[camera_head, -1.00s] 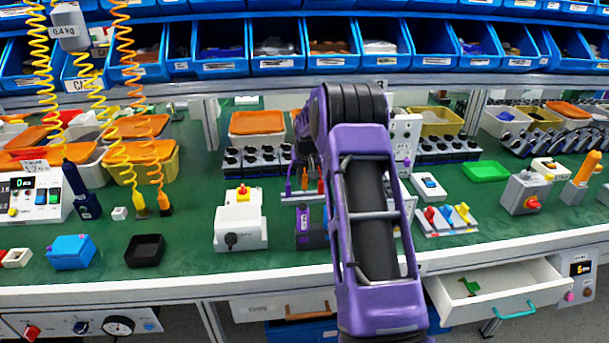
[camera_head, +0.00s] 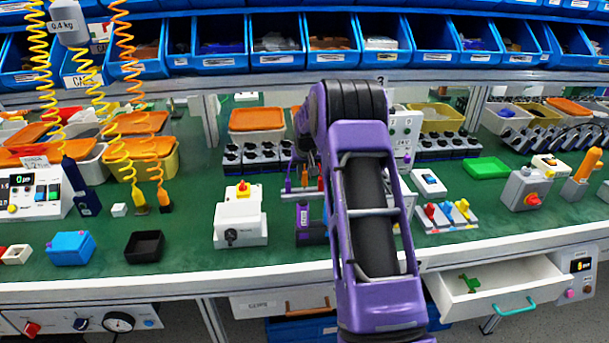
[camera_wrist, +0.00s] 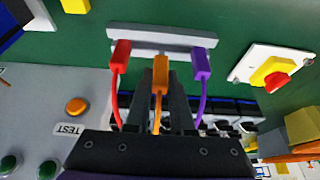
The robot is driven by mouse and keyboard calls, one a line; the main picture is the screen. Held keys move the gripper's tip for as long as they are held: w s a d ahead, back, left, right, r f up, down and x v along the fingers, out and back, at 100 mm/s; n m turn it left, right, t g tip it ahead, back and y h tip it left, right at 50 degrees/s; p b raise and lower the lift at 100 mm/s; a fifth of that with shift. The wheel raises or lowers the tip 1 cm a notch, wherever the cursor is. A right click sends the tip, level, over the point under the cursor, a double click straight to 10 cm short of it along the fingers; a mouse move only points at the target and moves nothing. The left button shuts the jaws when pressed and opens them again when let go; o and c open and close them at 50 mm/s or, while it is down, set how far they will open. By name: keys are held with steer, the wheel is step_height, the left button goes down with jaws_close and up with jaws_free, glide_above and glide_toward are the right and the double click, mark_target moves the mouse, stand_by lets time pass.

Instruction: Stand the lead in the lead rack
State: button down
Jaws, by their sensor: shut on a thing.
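The lead rack (camera_wrist: 160,38) is a pale grey bar on the green bench top in the wrist view. A red lead (camera_wrist: 120,54) is at its left part and a purple lead (camera_wrist: 202,62) at its right part. My gripper (camera_wrist: 160,78) has its dark fingers shut on the orange lead (camera_wrist: 160,75) between these two. The orange plug sits close to the rack's near edge; I cannot tell whether it touches the rack. In the head view the rack (camera_head: 303,193) shows with small coloured leads, and my arm hides the gripper.
In the wrist view a panel with a TEST label and orange button (camera_wrist: 76,106) is at left, and a yellow-red switch (camera_wrist: 273,72) at upper right. In the head view a white switch box (camera_head: 240,218) stands left of my arm. An open drawer (camera_head: 495,285) is at lower right.

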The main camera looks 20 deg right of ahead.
steer(key=shift+f, duration=0.25)
steer(key=shift+f+b, duration=0.8)
steer(key=shift+f, duration=0.2)
steer(key=c, duration=0.7)
jaws_free()
steer(key=shift+r, duration=0.1)
steer(key=p+v, duration=0.1)
steer(key=v, duration=1.6)
steer(key=shift+a+r, duration=0.1)
steer(key=shift+r, duration=0.05)
